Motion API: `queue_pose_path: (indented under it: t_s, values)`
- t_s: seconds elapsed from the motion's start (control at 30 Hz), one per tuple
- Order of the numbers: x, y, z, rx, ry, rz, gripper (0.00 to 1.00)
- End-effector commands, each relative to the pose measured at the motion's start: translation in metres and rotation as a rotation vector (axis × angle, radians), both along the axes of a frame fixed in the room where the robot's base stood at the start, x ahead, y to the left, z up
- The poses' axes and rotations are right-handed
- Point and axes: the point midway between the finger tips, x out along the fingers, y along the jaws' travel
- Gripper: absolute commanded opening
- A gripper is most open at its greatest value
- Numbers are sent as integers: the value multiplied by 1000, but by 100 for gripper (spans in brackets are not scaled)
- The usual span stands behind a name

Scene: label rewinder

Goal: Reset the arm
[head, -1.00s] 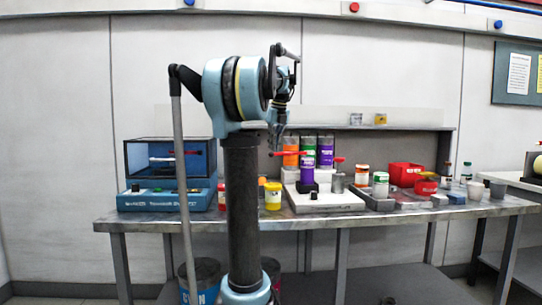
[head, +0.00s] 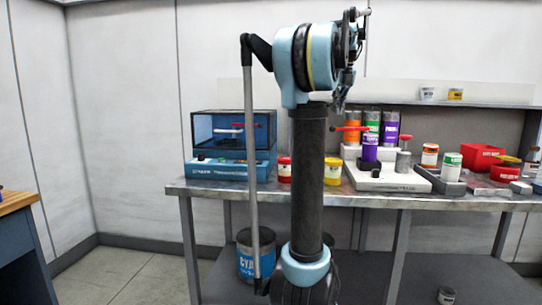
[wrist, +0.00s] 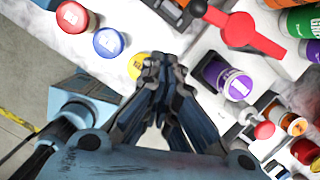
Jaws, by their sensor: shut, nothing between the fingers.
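My gripper (wrist: 160,65) is shut and empty, seen from above in the wrist view, over the front part of the bench. In the head view my gripper (head: 338,108) hangs at the end of my raised, folded arm, in front of the rewinder. The rewinder (head: 395,181) has a white base with a purple roll (head: 370,148) standing on it and red-tipped handles. The purple roll also shows right of my gripper in the wrist view (wrist: 232,80). My gripper touches none of these as far as I can see.
A blue machine with a clear hood (head: 232,135) stands at the bench's left. Red (head: 285,168) and yellow (head: 333,170) jars stand near my column. Red bins (head: 482,157) are at the right. A blue bucket (head: 256,262) is below the metal bench (head: 225,190). Floor at the left is clear.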

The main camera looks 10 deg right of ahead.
Motion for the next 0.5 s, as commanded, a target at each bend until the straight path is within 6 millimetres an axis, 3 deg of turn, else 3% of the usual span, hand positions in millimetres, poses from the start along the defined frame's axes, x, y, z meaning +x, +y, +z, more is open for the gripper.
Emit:
queue_pose_path:
  t_s: [0.17,0.5]
  values:
    - [-9,26,-17,-39,2,161,0]
    - [-62,125,-103,-210,4,890,0]
